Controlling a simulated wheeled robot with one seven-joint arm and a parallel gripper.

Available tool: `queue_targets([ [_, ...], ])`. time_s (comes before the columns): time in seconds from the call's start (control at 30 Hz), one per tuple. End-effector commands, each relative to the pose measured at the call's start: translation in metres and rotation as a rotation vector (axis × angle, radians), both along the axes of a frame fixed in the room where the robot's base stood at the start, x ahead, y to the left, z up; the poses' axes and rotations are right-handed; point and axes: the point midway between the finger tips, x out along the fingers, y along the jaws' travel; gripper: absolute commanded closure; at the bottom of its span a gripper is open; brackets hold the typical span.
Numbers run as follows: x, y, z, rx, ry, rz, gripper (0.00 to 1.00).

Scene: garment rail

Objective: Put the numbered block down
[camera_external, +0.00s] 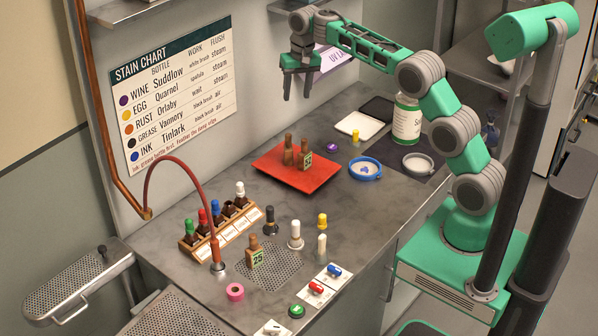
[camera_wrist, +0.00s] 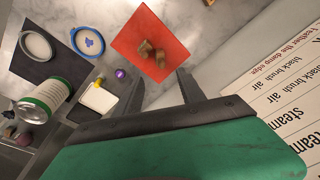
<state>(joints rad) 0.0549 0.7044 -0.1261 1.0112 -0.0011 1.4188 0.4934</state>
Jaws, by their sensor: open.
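The wrist view shows both brown pieces (camera_wrist: 152,52) on the red mat (camera_wrist: 128,40). My gripper (camera_external: 298,97) is open and empty, high above the counter near the wall; its fingers (camera_wrist: 161,82) show in the wrist view.
A rack of capped bottles (camera_external: 215,236) and a curved red hose (camera_external: 163,162) stand at left. Several small pegs and switches line the front.

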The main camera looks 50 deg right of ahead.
Motion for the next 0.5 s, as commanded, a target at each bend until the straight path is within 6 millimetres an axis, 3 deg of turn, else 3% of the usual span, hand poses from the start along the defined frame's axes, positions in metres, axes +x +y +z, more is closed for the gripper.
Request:
queue_targets([
  [0.03,-0.022,0.004,0.019,-0.007,-0.025,0.041,0.53],
  [0.1,-0.053,0.009,0.036,-0.018,-0.058,0.101,0.53],
  [0.23,-0.120,0.018,0.051,-0.042,-0.119,0.213,0.53],
  [0.37,-0.193,0.025,0.044,-0.073,-0.179,0.323,0.53],
  [0.5,-0.266,0.030,0.013,-0.109,-0.240,0.433,0.53],
])
